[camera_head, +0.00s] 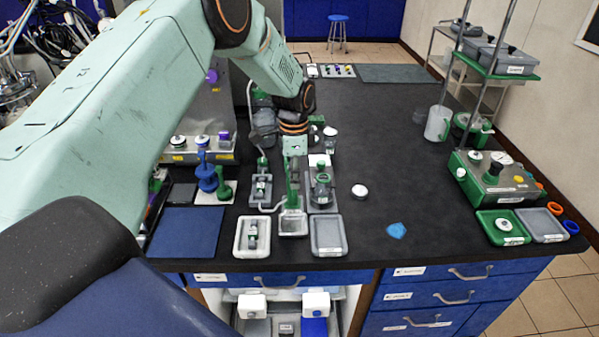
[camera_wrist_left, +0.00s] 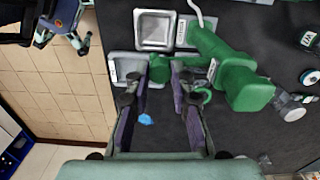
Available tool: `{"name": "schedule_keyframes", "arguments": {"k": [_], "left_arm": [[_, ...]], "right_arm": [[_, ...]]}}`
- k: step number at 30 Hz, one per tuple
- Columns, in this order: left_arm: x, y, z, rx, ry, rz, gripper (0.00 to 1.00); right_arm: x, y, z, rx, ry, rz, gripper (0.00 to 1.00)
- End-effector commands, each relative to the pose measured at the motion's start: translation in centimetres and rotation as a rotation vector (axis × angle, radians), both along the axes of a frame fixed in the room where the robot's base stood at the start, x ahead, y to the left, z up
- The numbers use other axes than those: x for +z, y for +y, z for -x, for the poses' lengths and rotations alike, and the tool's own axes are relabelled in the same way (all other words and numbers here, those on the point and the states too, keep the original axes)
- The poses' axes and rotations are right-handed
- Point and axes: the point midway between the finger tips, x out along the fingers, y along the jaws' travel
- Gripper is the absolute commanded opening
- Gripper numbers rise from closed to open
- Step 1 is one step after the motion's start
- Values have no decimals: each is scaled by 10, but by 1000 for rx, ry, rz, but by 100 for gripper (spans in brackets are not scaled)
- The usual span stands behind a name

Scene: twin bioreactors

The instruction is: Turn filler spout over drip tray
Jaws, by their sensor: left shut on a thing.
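The green filler spout (camera_wrist_left: 160,68) runs from a green filler body (camera_wrist_left: 232,78) in the left wrist view. My left gripper (camera_wrist_left: 155,76) is shut on the spout, with its purple fingers on either side. In the head view my left gripper (camera_head: 294,164) points down on the green upright part of the filler (camera_head: 293,190). The drip tray (camera_head: 293,229) is a small pale tray in front of it; it also shows in the left wrist view (camera_wrist_left: 155,43). There the spout end appears beside and below this tray, over a grey tray's edge. My right gripper is out of view.
A grey tray (camera_head: 328,236) and a tray with small vials (camera_head: 239,238) flank the drip tray. A flask (camera_head: 322,192) stands close on the right. A white cap (camera_head: 360,191) and blue piece (camera_head: 396,230) lie on clear black bench. A green-grey unit (camera_head: 493,180) stands farther right.

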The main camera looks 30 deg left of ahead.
Motion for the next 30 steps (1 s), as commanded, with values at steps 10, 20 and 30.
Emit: {"name": "schedule_keyframes", "arguments": {"k": [10, 20, 30], "left_arm": [[3, 6, 4, -86, -11, -1, 0], [3, 7, 4, -94, -10, -3, 0], [2, 7, 5, -92, -7, -2, 43]], "right_arm": [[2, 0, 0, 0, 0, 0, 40], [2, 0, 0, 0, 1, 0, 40], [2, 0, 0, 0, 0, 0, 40]]}}
